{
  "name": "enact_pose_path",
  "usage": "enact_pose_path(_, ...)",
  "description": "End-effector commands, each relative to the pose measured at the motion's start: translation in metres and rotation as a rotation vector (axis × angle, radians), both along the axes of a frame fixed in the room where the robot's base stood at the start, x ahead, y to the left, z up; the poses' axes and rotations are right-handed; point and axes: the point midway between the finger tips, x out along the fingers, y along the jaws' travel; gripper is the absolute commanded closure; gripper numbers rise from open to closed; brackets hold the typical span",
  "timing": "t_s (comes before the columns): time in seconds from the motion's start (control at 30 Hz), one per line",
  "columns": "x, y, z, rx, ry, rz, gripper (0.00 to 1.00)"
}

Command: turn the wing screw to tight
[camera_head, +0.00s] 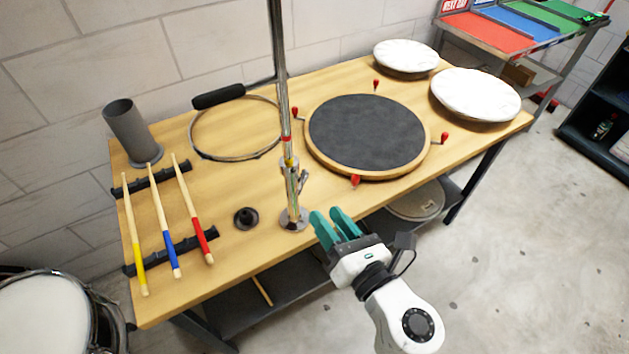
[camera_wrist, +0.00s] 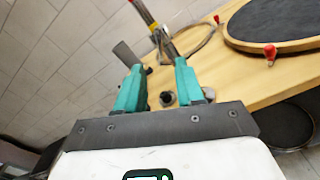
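A chrome stand (camera_head: 282,95) rises from a round foot on the wooden bench. A metal piece that looks like the wing screw (camera_head: 303,181) sticks out to the right of its collar, below a red band and a yellow band. How tight it is I cannot tell. My gripper (camera_head: 327,213), with teal fingers, is to the lower right of the stand, apart from it. In the wrist view my gripper (camera_wrist: 159,66) has its fingers spread with nothing held. The stand (camera_wrist: 148,18) shows beyond and between the fingertips there; the wing screw is too small to make out.
On the bench (camera_head: 235,255) are a dark drum pad (camera_head: 366,133) with red knobs, a wire hoop (camera_head: 237,158), a small black knob (camera_head: 246,217), a grey tube (camera_head: 130,130) and drumsticks (camera_head: 162,225) on black rests. White drumheads (camera_head: 474,94) lie at the back right.

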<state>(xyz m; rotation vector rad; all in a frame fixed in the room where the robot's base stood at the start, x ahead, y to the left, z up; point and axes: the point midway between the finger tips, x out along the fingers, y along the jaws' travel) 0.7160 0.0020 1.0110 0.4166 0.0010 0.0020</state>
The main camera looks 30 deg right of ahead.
Motion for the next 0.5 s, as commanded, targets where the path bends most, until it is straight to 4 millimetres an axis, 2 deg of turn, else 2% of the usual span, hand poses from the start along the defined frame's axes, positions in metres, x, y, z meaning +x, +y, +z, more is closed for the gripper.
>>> enact_pose_path(0.03, 0.009, -0.001, 0.005, 0.0, -0.003, -0.001, 0.63)
enact_pose_path(0.3, 0.057, -0.001, 0.004, 0.003, -0.002, -0.003, 0.63)
enact_pose_path(0.5, 0.081, 0.0, 0.002, 0.004, -0.001, -0.002, 0.63)
